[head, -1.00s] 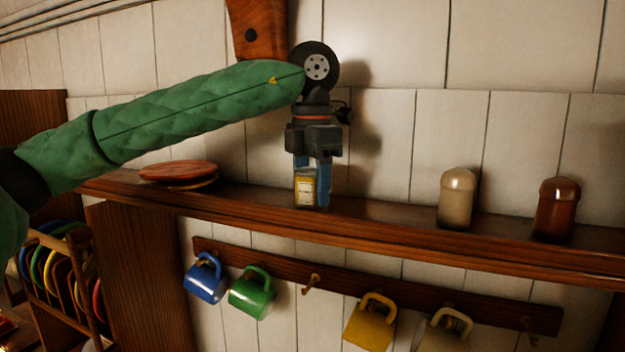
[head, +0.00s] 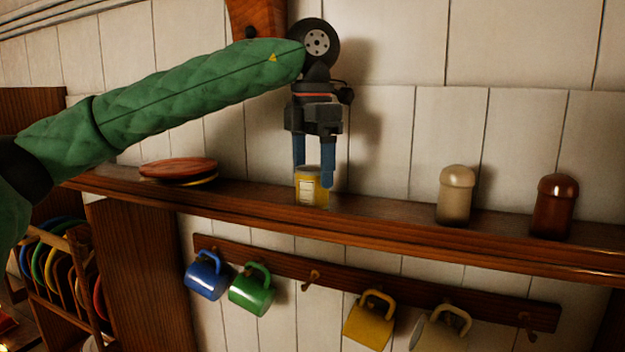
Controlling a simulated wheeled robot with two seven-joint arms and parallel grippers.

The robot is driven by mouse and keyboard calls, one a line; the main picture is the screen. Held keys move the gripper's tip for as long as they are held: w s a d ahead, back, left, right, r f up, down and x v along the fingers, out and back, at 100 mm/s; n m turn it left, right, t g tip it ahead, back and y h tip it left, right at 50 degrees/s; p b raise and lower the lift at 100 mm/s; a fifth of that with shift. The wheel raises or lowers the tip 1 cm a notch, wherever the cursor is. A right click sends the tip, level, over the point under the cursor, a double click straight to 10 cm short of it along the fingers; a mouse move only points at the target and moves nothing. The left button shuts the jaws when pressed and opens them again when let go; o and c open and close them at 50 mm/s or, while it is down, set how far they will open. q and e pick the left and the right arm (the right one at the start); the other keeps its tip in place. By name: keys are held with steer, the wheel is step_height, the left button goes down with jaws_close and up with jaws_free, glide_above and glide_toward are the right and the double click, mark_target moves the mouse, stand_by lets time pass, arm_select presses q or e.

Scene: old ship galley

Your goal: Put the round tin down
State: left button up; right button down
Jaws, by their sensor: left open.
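The round tin (head: 309,191) is yellow with a pale label and a greyish top. It stands upright on the wooden shelf (head: 385,217) in the head view. My left gripper (head: 314,175) points down over the tin, with its blue fingers open. One fingertip is behind or at the tin's left top edge and the other is at its right side. I cannot tell whether either finger touches it. My right gripper is not in view.
Stacked plates (head: 179,170) lie left on the shelf. A cream shaker (head: 456,196) and a brown shaker (head: 555,207) stand right, with free shelf between them and the tin. Blue (head: 206,277), green (head: 252,291) and yellow (head: 369,322) mugs hang below.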

mark_target(313, 167)
arm_select(q)
step_height(313, 167, up, 9)
steer(key=shift+r, duration=0.1)
stand_by(0.4)
